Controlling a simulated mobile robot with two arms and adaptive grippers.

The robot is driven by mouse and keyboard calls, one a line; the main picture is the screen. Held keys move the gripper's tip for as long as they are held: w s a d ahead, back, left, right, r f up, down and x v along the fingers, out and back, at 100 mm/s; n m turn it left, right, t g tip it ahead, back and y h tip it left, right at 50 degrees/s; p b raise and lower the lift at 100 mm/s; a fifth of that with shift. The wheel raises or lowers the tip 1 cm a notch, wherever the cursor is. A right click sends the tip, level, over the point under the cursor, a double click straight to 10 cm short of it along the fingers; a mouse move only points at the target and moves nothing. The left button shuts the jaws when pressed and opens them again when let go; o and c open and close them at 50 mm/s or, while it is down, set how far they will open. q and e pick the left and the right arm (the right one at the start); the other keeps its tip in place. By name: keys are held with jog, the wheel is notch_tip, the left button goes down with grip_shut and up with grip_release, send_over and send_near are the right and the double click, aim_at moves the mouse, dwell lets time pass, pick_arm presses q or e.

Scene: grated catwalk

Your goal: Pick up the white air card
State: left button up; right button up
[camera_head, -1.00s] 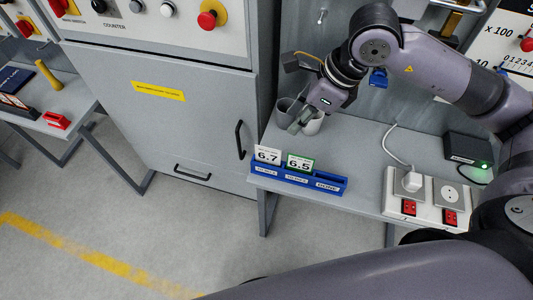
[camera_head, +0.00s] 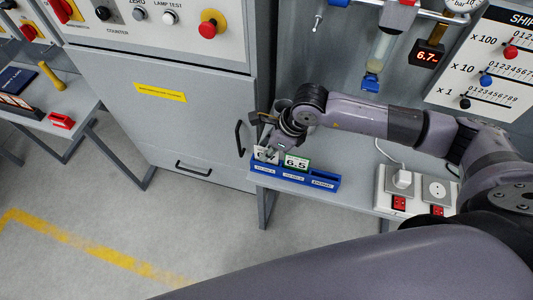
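The white air card (camera_head: 259,155) stands in the left slot of the blue holder (camera_head: 325,182) on the grey table. My gripper hides part of its number; in the earlier frame it read 6.7. A green-edged card (camera_head: 297,163) reading 6.5 stands in the middle slot, and the right slot is empty. My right gripper (camera_head: 268,150) is at the white card, its fingers reaching down over the card's face and upper part. Whether the fingers are open or shut on it is too small to tell. My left gripper is not in view.
A socket strip with a white plug (camera_head: 402,178) and red switches lies right of the holder. The grey cabinet (camera_head: 165,120) with a black handle is left. A digital display (camera_head: 427,57) reads 6.7.

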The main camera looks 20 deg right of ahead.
jog(key=shift+w+a+f, duration=0.15)
jog(key=shift+a+f, duration=0.1)
jog(key=shift+f, duration=0.35)
jog(key=shift+c, duration=0.6)
grip_shut()
